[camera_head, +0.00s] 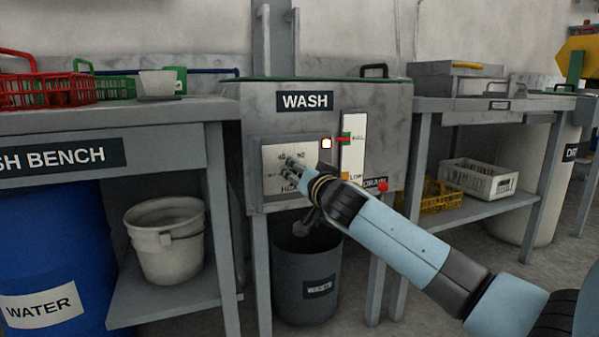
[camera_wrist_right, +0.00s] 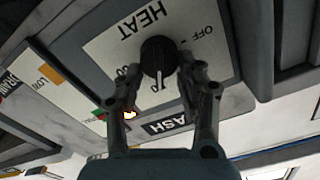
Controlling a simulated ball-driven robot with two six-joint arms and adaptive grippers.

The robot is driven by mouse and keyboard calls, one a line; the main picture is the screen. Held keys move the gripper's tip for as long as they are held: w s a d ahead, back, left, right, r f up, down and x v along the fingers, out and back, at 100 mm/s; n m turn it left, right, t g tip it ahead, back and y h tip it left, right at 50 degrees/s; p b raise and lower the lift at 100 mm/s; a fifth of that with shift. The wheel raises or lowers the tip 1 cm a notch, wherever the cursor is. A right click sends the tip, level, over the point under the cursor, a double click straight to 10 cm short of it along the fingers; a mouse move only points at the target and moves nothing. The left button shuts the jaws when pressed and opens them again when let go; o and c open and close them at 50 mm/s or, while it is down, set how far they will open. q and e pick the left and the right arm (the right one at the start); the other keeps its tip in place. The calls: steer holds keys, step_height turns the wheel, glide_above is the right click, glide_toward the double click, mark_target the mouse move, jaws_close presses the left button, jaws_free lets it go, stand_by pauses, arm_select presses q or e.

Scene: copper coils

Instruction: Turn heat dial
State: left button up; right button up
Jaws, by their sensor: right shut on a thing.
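The heat dial (camera_wrist_right: 158,57) is a round black knob with a white pointer mark, on a white plate marked HEAT and OFF. In the right wrist view the plate appears upside down, and the pointer is toward the picture's bottom. My right gripper (camera_wrist_right: 157,80) has one finger on each side of the dial and is shut on it. In the head view my right gripper (camera_head: 292,168) reaches the white dial plate (camera_head: 276,155) on the front of the WASH tank (camera_head: 370,100) and hides the dial. My left gripper is not in view.
Right of the dial plate are a lit indicator (camera_head: 326,143), a level gauge (camera_head: 353,150) and a red drain knob (camera_head: 383,187). A grey waste bin (camera_head: 305,285) stands below the tank. Benches flank it, with a red basket (camera_head: 45,90) on the left.

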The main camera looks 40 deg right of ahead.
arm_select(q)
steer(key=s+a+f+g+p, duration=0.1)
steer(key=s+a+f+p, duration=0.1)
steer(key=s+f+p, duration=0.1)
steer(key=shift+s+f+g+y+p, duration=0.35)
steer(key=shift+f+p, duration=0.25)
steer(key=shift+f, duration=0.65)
arm_select(e)
steer(key=shift+w+a+f+n, duration=0.1)
steer(key=shift+a+f+n, duration=0.2)
steer(key=shift+n, duration=3.55)
steer(key=shift+w+a+f+n, duration=0.15)
steer(key=shift+a+n, duration=0.2)
steer(key=shift+n, duration=3.55)
steer(key=shift+s+a+f+n, duration=0.1)
steer(key=shift+a+f+n, duration=0.2)
steer(key=shift+n, duration=3.55)
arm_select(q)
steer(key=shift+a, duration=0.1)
arm_select(e)
steer(key=o, duration=0.9)
steer(key=shift+o, duration=1.1)
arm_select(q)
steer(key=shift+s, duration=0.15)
